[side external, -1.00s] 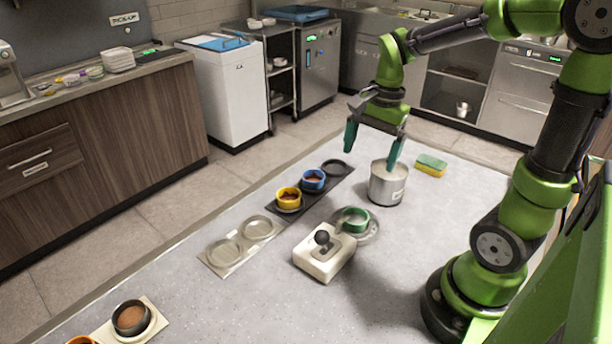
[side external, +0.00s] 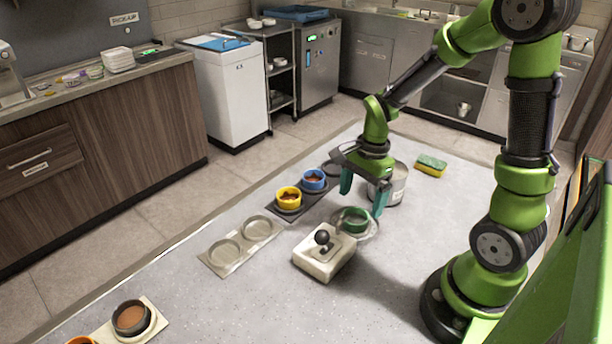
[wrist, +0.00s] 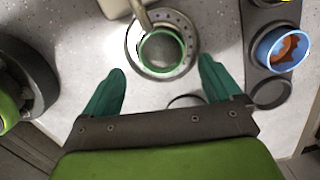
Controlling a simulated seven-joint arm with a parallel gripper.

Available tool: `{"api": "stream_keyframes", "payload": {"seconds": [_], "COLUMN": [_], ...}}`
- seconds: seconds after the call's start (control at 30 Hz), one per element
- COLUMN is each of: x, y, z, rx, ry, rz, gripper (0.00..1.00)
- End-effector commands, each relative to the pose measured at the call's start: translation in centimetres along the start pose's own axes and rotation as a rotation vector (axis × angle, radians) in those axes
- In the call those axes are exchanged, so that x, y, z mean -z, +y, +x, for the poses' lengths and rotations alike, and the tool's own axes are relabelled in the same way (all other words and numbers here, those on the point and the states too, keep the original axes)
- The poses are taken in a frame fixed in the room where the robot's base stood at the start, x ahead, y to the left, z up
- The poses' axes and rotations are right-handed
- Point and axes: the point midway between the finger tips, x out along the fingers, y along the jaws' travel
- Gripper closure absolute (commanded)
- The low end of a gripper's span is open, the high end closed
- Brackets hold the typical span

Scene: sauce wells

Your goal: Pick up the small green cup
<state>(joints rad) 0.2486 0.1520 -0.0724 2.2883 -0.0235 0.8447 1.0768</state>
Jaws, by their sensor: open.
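The small green cup (side external: 354,219) sits on a round metal dish (side external: 371,229) beside the cream box. In the wrist view the cup (wrist: 161,51) appears as a green ring with a grey inside, and a thin metal bar crosses its far rim. My gripper (side external: 362,198) is open and empty, with teal fingers pointing down. It is above and slightly behind the cup, apart from it. In the wrist view the two fingertips (wrist: 162,66) are spread wider than the cup, which lies between and just ahead of them.
The cream box (side external: 323,255) with a black knob stands close in front of the cup. A metal can (side external: 398,187) stands close behind. A dark tray with yellow (side external: 288,198) and blue (side external: 314,180) cups lies to the left. A sponge (side external: 431,166) lies at the back.

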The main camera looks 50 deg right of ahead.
Motion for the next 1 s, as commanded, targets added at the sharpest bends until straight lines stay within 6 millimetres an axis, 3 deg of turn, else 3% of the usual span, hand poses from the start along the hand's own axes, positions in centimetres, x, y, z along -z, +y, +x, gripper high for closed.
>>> {"api": "stream_keyframes", "payload": {"seconds": [0.3,0.63,1.0], "x": [-0.1,-0.2,-0.1], "y": [-0.1,-0.2,-0.2], "z": [4.4,5.0,5.0], "rx": [-0.005,-0.001,-0.001], "ry": [-0.001,-0.001,0.0], "rz": [0.001,0.0,0.0], "gripper": [0.08,0.1,0.66]}}
